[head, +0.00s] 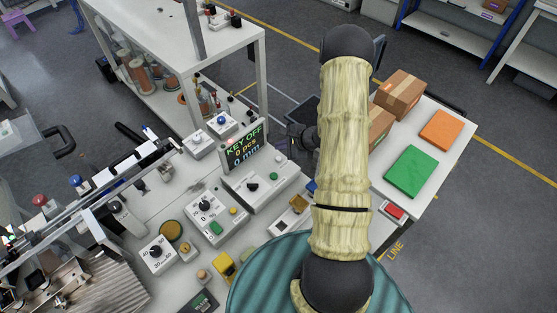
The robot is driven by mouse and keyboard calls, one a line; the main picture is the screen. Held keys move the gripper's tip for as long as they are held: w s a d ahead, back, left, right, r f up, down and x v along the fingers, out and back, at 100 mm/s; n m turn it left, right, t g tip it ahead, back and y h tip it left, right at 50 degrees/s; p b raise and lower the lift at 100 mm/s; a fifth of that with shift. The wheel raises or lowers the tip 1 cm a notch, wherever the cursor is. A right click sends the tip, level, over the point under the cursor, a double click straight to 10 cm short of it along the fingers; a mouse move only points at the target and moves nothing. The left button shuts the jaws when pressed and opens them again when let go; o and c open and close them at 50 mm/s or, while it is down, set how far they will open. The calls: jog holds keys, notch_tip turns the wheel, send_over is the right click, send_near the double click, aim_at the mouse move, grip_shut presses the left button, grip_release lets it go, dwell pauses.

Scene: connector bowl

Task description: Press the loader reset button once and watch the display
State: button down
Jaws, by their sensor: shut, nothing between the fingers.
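The display (244,149) stands upright on a grey control box (262,187) and reads "KEY OFF", "0 pcs", "0 mm". That box carries a black knob and a small green button. I cannot tell which control is the loader reset button, as labels are too small. Candidates include a blue button (222,119) on a white box behind the display, a green button (215,227) on a dial box, and a red button (395,211) at the right. My gripper (293,132) is a dark shape right of the display, shut and empty, apart from the buttons and partly hidden by my arm.
Several knob boxes, including one with a black dial (155,252), crowd the bench. Cardboard boxes (400,92), an orange pad (440,130) and a green pad (411,171) lie right of my arm. A white shelf unit (190,45) stands behind.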

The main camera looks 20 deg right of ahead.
aim_at(281, 161)
jog(key=shift+f+b, duration=1.7)
jog(key=shift+f, duration=0.2)
jog(key=shift+f+b, duration=0.9)
jog(key=shift+b, duration=0.7)
dwell(1.4)
jog(key=shift+r, duration=0.95)
jog(key=shift+r+p, duration=1.2)
jog(key=shift+r, duration=1.3)
